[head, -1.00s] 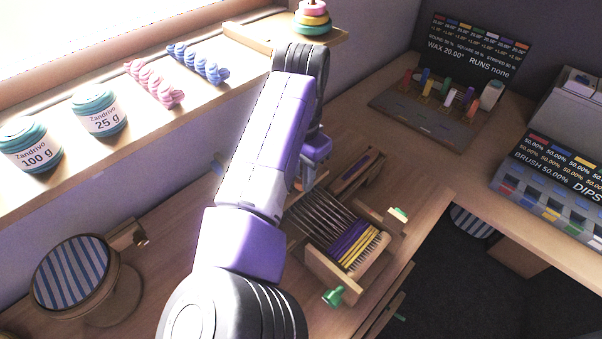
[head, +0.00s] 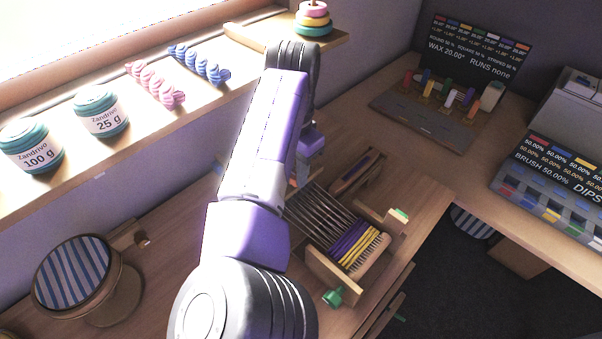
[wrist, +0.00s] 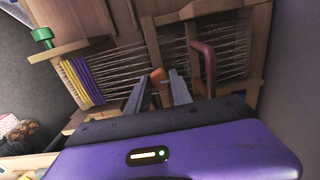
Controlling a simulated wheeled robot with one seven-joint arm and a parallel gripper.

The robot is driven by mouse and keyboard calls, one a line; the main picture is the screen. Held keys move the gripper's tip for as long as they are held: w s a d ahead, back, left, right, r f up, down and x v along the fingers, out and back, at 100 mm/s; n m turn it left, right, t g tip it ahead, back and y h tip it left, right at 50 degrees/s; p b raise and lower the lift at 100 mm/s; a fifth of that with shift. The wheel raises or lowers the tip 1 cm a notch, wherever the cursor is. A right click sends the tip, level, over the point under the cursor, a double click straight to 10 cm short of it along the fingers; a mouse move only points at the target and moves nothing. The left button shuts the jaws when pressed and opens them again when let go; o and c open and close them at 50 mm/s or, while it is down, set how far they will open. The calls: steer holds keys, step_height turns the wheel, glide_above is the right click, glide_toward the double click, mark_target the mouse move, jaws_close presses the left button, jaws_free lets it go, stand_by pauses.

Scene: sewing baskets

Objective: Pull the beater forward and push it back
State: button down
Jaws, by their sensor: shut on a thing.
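A small wooden table loom (head: 335,268) stands on the desk, with dark warp threads and a purple and yellow woven band (head: 352,243) at its front end. The loom also shows in the wrist view, with the woven band (wrist: 85,80) at the left. There, a wooden beater bar (wrist: 150,40) crosses the threads and ends in an orange-brown knob (wrist: 160,82). My gripper (wrist: 159,88) has its two fingers on either side of this knob and is shut on it. In the head view my arm hides the left side of the loom and most of my gripper (head: 302,178).
A reddish curved handle (wrist: 206,65) sits just right of my fingers in the wrist view. A green knob (head: 333,297) sticks out at the loom's front. Jars and yarn skeins line the sill.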

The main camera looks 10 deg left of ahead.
steer(key=shift+w+a+r, duration=0.15)
steer(key=shift+w+a, duration=0.5)
steer(key=shift+a, duration=0.2)
steer(key=c, duration=1.1)
jaws_free()
steer(key=shift+c, duration=0.2)
step_height(320, 180, up, 8)
